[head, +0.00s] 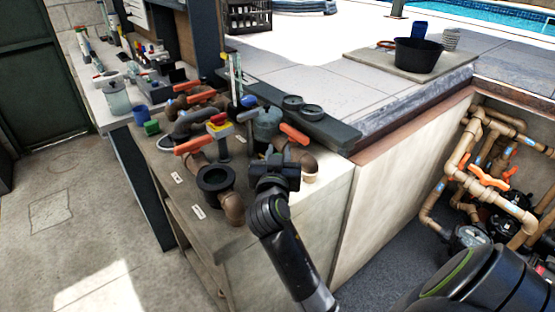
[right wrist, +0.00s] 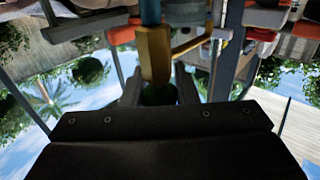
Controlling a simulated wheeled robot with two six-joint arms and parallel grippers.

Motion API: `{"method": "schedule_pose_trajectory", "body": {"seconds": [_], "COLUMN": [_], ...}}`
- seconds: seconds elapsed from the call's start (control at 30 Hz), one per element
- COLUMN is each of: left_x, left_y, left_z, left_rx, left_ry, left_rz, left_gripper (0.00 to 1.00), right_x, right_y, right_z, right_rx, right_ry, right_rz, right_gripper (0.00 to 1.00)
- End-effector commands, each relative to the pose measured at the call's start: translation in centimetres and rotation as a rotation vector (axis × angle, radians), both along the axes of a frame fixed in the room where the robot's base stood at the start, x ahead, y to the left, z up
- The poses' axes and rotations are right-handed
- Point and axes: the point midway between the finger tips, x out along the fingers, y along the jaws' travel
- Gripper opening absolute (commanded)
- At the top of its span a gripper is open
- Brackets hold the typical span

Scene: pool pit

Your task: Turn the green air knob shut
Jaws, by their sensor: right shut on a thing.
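My right gripper (head: 270,160) reaches up over the front of the pipework bench, beside the grey-green pump body (head: 267,122). In the right wrist view, its two fingers (right wrist: 159,88) stand on either side of the dark green knob (right wrist: 160,97) and are shut on it. A brass hexagonal fitting (right wrist: 153,52) adjoins the knob. In the head view my gripper hides the knob, and its turned position cannot be told. My left gripper is not in view.
Orange-handled valves (head: 195,145), a red-and-yellow switch (head: 219,122) and an open black pipe flange (head: 216,178) crowd the bench around my gripper. At right, a sunken pit holds brown pipes (head: 465,150). The floor at left is clear.

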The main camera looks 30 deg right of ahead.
Motion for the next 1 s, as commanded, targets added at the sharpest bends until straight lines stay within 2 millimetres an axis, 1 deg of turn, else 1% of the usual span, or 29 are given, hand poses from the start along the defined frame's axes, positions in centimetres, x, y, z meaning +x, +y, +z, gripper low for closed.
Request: {"method": "schedule_pose_trajectory", "body": {"seconds": [0.1,0.5,0.53,0.67,0.7,1.0], "left_x": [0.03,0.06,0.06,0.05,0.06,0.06], "left_y": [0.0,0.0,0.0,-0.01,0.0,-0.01], "left_z": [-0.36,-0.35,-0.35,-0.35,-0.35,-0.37], "left_rx": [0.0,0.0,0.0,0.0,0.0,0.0], "left_ry": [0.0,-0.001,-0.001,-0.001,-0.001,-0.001], "left_rz": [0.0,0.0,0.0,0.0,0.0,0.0], "left_gripper": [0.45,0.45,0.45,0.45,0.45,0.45], "right_x": [-0.01,-0.02,-0.02,-0.02,-0.02,-0.01], "right_y": [-0.01,-0.04,-0.04,-0.04,-0.04,-0.02], "right_z": [-0.08,0.02,0.03,0.03,0.03,0.02], "right_rx": [0.0,-0.001,-0.001,-0.001,-0.001,-0.001], "right_ry": [0.0,0.001,0.001,0.001,0.001,0.001], "right_rz": [-0.021,-0.029,-0.029,-0.028,-0.028,-0.027], "right_gripper": [0.04,0.04,0.28,0.45,0.47,0.47]}}
